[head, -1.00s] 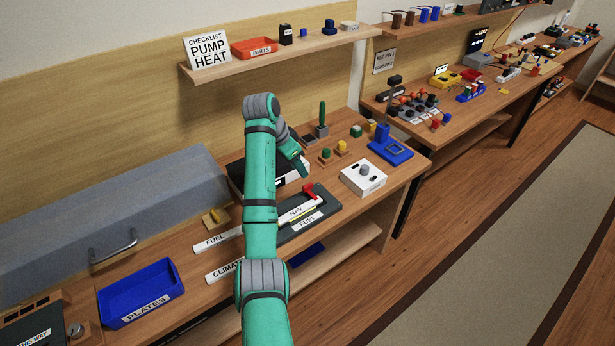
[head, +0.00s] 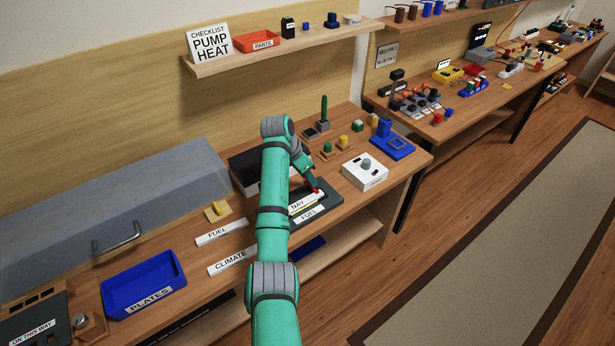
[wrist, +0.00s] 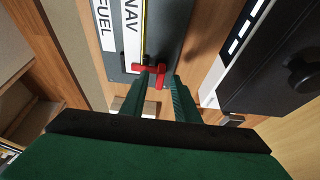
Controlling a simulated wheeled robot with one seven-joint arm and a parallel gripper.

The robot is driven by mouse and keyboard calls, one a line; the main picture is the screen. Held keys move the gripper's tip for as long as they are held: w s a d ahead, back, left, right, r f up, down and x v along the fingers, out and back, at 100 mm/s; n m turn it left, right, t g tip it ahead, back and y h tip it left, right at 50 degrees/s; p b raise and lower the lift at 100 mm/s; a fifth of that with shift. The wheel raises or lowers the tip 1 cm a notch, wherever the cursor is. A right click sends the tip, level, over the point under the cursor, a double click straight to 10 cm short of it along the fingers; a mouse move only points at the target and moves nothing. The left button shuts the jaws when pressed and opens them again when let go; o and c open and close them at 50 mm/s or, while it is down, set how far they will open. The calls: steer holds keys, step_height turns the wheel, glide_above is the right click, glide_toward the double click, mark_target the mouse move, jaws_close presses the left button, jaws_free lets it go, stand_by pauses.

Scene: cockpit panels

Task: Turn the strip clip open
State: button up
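The red strip clip (head: 317,191) sits at the far end of a dark board (head: 331,203) that carries white NAV (head: 298,205) and FUEL (head: 309,214) strips. In the wrist view the clip (wrist: 150,69) lies across the end of the NAV strip (wrist: 131,30), with a short red arm reaching back toward me. My gripper (wrist: 158,76) has its two green fingertips at the clip, one on either side of that red arm. A narrow gap shows between the fingers. I cannot tell whether they press on the clip. In the head view my gripper (head: 314,187) is over the clip.
A white box with a grey knob (head: 365,171) stands just right of the board. A black box (head: 250,171) is behind my arm. Loose FUEL (head: 221,232) and CLIMATE (head: 231,261) strips and a blue PLATES tray (head: 143,284) lie to the left.

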jaws_close()
steer(key=shift+n, duration=0.3)
steer(key=n+y, duration=0.1)
steer(key=n, duration=0.1)
steer(key=shift+s+d+n+t, duration=0.1)
steer(key=shift+n+t, duration=0.3)
steer(key=n+y, duration=0.1)
steer(key=n, duration=0.2)
steer(key=shift+d+n+t, duration=0.15)
steer(key=shift+n+t, duration=0.25)
steer(key=n+y, duration=0.2)
steer(key=n, duration=0.3)
steer(key=shift+d, duration=0.15)
steer(key=n+y, duration=0.1)
steer(key=n, duration=0.1)
steer(key=n+y, duration=0.1)
steer(key=n, duration=0.2)
steer(key=shift+d+n+g, duration=0.1)
steer(key=shift+n+g, duration=0.2)
steer(key=shift+y, duration=0.3)
